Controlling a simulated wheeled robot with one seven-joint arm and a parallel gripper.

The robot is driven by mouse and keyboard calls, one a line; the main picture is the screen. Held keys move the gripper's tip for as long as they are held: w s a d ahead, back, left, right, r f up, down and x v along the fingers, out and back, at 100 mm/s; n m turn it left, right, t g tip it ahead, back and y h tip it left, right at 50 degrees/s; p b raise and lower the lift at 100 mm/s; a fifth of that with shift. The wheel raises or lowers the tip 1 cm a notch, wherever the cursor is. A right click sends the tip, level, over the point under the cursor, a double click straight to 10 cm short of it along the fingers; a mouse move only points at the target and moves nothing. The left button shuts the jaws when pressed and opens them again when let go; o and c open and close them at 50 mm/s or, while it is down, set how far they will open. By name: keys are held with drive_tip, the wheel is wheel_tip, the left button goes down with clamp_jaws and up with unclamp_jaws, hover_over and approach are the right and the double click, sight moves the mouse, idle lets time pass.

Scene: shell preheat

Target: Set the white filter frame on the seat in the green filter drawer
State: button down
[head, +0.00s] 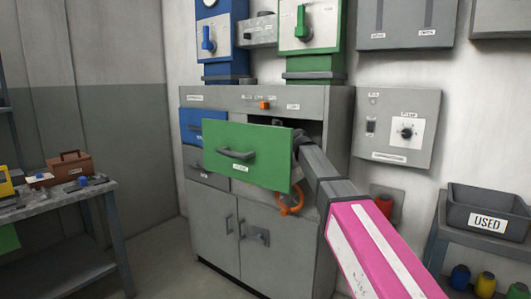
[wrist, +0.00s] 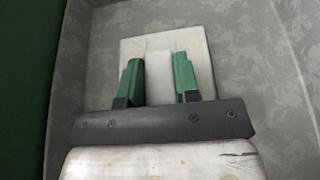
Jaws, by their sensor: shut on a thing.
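The green filter drawer (head: 262,165) stands pulled out of the grey cabinet in the head view. Its front panel hides the inside, and my gripper is hidden behind it. In the wrist view, my gripper (wrist: 158,72) has its green fingers closed on the pale raised middle part of the white filter frame (wrist: 200,50). The square frame lies over a mottled grey surface that looks like the drawer's inside. The drawer's green front (wrist: 22,80) shows at the left. I cannot make out the seat, nor whether the frame touches the surface below.
A blue drawer (head: 190,127) sits shut at the cabinet's left. An orange ring (head: 290,205) hangs below the green drawer. A grey control box (head: 395,128) is on the wall at right. A bin marked USED (head: 487,222) stands far right, and a workbench (head: 60,199) at left.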

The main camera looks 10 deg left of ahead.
drive_tip(key=c, duration=0.8)
unclamp_jaws()
drive_tip(key=shift+f, duration=0.1)
drive_tip(key=shift+c, duration=0.2)
drive_tip(key=v, duration=1.2)
drive_tip(key=shift+r, duration=0.2)
